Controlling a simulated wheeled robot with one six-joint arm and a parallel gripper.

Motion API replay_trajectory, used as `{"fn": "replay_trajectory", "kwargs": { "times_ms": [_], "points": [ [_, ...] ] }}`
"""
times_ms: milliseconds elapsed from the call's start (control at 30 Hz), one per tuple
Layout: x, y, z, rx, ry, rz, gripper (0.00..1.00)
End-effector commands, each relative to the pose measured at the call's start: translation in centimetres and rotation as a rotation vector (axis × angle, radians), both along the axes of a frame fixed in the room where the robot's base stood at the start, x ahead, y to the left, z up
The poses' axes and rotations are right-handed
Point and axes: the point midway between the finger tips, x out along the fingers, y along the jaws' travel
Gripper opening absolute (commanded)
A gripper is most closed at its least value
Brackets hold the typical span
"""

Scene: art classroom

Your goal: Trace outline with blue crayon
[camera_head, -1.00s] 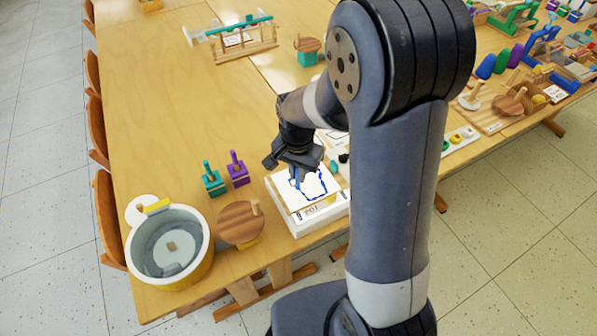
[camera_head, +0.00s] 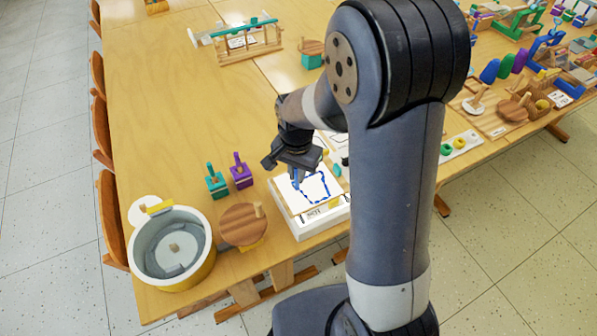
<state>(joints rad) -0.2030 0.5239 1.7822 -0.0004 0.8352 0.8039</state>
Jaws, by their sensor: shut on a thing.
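My gripper (camera_head: 296,172) is over the left side of a white sheet (camera_head: 305,201) and points down. It is shut on a blue crayon (camera_head: 296,183), of which a small blue part shows below the jaws. Whether its tip touches the paper is too small to tell. The sheet lies on a white box-like board (camera_head: 322,222) near the table's front edge. A blue line (camera_head: 326,186) runs on the sheet along the top right, the right side and the bottom. The sheet's upper part is partly hidden by my gripper.
A round tub (camera_head: 172,248) and a round wooden lid (camera_head: 243,224) stand left of the board. Teal (camera_head: 216,181) and purple (camera_head: 240,171) stamp-like blocks stand close by. The wooden table (camera_head: 165,110) is clear at the far left. My arm hides the area to the right.

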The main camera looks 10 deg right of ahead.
Motion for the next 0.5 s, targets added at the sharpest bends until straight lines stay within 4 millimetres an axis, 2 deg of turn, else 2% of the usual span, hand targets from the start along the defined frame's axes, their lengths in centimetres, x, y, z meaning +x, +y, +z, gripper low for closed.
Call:
{"fn": "replay_trajectory", "kwargs": {
  "times_ms": [500],
  "points": [
    [0.20,0.47,-0.06,0.000,0.000,-0.001,0.00]
  ]
}}
